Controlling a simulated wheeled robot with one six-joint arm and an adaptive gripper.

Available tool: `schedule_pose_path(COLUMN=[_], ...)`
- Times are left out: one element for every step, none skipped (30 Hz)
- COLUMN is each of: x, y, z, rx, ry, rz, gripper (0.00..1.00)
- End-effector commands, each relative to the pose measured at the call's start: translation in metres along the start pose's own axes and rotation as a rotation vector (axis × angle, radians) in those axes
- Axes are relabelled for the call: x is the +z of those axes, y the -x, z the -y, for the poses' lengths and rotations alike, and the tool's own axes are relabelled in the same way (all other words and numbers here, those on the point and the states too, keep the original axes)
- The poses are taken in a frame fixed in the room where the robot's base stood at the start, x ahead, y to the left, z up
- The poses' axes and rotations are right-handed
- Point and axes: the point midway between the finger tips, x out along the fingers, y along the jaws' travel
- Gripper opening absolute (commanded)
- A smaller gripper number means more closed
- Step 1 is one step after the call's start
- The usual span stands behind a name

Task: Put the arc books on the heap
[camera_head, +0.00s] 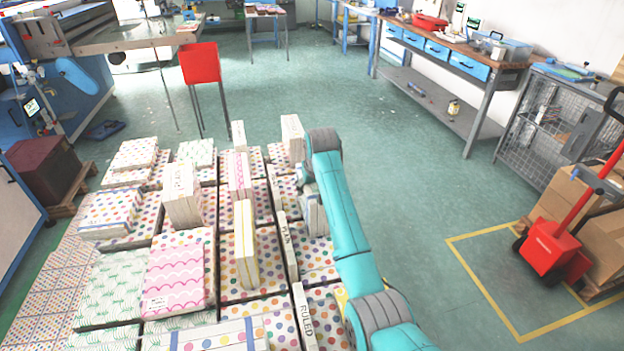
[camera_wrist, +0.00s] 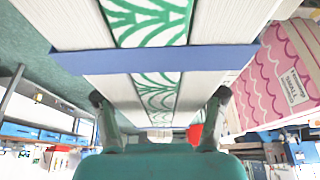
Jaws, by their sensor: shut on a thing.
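My gripper (camera_wrist: 160,97) is shut on a bundle of books (camera_wrist: 156,62), with one finger on each side. The bundle shows white page edges, a green arc-patterned strip down the middle and a blue band across it. In the head view the held bundle (camera_head: 315,216) is a pale block below my wrist, partly hidden by my arm, over the right column of the dotted layout. At the front left, a flat pile with a green arc pattern (camera_head: 112,283) lies beside a pink scalloped book pile (camera_head: 174,279). A pink scalloped pile (camera_wrist: 287,75) also shows at right in the wrist view.
Standing bundles rise among the dotted compartments, including a yellow-edged one (camera_head: 245,243) and a white one (camera_head: 182,194). Dividers read PLAIN (camera_head: 287,246) and RULED (camera_head: 304,316). A red pallet jack (camera_head: 553,250) stands at right. Green floor between is clear.

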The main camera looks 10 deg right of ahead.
Motion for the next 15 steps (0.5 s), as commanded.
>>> schedule_pose_path(x=[-0.0005, -0.0002, -0.0001, -0.0002, -0.0003, -0.0004, -0.0003, -0.0003, -0.0003, -0.0002, 0.0, 0.0003, 0.0026, 0.0024, 0.0024], y=[-0.0016, -0.0027, -0.0033, -0.0034, -0.0033, -0.0031, -0.0031, -0.0031, -0.0031, -0.0033, -0.0036, -0.0044, -0.0069, -0.0066, -0.0066], z=[0.0001, 0.0001, 0.0001, 0.0001, 0.0001, 0.0001, 0.0001, 0.0001, 0.0001, 0.0, 0.0, 0.0, 0.0, 0.0, 0.0], rx=[0.0, 0.0, 0.0, 0.0, 0.0, 0.0, 0.0, 0.0, 0.0, 0.0, 0.0, 0.0, 0.0, 0.0, 0.0], ry=[0.0, 0.0, 0.0, 0.0, 0.0, 0.0, 0.0, 0.0, 0.0, 0.0, 0.0, 0.0, 0.0, 0.0, 0.0], rz=[-0.006, -0.006, -0.007, -0.007, -0.007, -0.007, -0.007, -0.007, -0.007, -0.007, -0.007, -0.007, -0.001, -0.001, -0.001], gripper=[0.0, 0.0, 0.0, 0.0, 0.0, 0.0, 0.0, 0.0, 0.0, 0.0, 0.0, 0.0, 0.72, 0.79, 0.89])
